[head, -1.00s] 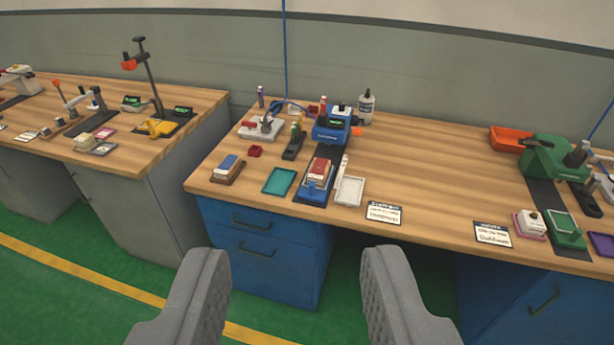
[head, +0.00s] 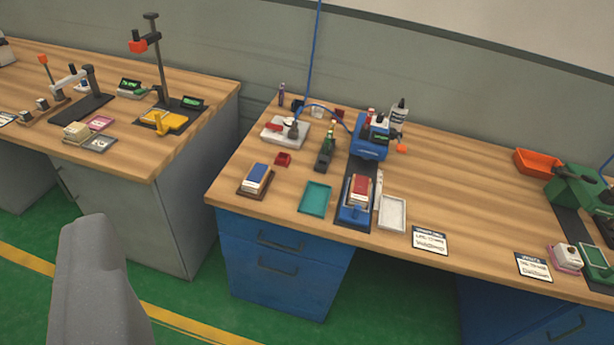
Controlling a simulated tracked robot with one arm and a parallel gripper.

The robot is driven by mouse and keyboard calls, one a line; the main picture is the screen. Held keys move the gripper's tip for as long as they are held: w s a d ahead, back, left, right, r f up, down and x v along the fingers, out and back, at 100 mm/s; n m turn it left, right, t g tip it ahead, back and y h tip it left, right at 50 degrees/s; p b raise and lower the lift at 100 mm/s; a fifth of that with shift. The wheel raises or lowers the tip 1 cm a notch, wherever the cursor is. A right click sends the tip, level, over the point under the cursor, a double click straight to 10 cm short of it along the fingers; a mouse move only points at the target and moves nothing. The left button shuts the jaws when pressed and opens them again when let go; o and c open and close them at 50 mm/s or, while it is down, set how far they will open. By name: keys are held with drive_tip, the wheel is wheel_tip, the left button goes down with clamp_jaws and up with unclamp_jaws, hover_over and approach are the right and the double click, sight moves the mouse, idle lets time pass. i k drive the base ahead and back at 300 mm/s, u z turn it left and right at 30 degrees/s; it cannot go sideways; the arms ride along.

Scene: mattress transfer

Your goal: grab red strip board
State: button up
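A red-topped block (head: 360,187), which looks like the red strip board, sits in a blue fixture (head: 354,215) on the wooden bench, below the blue machine (head: 370,140). Only one grey finger of my gripper (head: 95,285) shows, at the lower left, over the floor in front of the benches. It is well apart from the red-topped block and touches nothing. The other finger is outside the picture. My gripper looks open, with nothing held in view.
A blue-topped block (head: 256,178) on a brown base, a teal tray (head: 315,199) and a white tray (head: 392,213) lie nearby. A label card (head: 430,240) lies at the bench's front edge. A second bench stands left, across a narrow gap. Green floor is clear in front.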

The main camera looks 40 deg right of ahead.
sight(359, 190)
drive_tip(key=z, duration=0.2)
drive_tip(key=i, duration=1.1)
drive_tip(key=z, duration=0.8)
